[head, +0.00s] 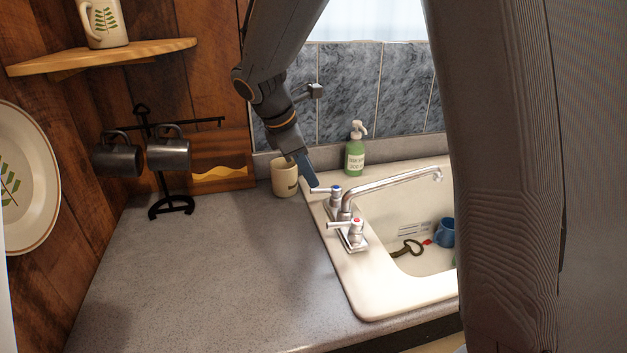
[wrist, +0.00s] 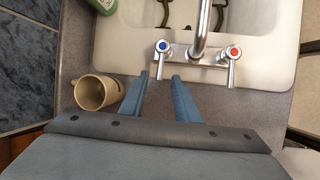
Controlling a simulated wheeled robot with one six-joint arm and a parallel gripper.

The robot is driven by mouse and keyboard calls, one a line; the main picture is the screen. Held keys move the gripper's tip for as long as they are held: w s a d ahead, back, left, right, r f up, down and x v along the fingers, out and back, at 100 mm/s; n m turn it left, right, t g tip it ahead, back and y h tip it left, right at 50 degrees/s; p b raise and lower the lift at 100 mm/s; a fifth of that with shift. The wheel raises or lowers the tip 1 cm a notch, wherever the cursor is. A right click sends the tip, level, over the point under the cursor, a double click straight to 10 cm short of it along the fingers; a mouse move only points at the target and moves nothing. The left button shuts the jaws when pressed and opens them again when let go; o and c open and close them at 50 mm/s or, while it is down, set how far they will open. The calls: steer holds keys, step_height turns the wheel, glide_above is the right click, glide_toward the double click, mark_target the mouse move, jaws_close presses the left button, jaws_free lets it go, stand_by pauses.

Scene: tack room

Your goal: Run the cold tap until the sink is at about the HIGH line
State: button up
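The cold tap, blue-capped (head: 336,190), is on the sink's left rim, its lever pointing left towards my gripper (head: 311,186). In the wrist view, my gripper (wrist: 160,76) is open, and the end of the cold lever (wrist: 160,66) appears between its fingertips; contact cannot be told. The red-capped tap (head: 356,228) also shows in the wrist view (wrist: 233,55). The spout (head: 395,183) reaches over the cream sink (head: 375,299), with no stream visible. Small marks (head: 413,229) on the basin wall are unreadable. My arm hides the sink's right part.
A cream mug (head: 284,180) stands close beside my gripper. A green soap bottle (head: 354,157) is behind the sink. A blue cup (head: 446,232) and a dark ring-handled object (head: 407,247) lie in the basin. The counter (head: 200,270) is clear at front left.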

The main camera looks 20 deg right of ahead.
mark_target(315, 190)
steer(key=shift+p+x, duration=0.5)
steer(key=shift+x, duration=2.1)
jaws_close()
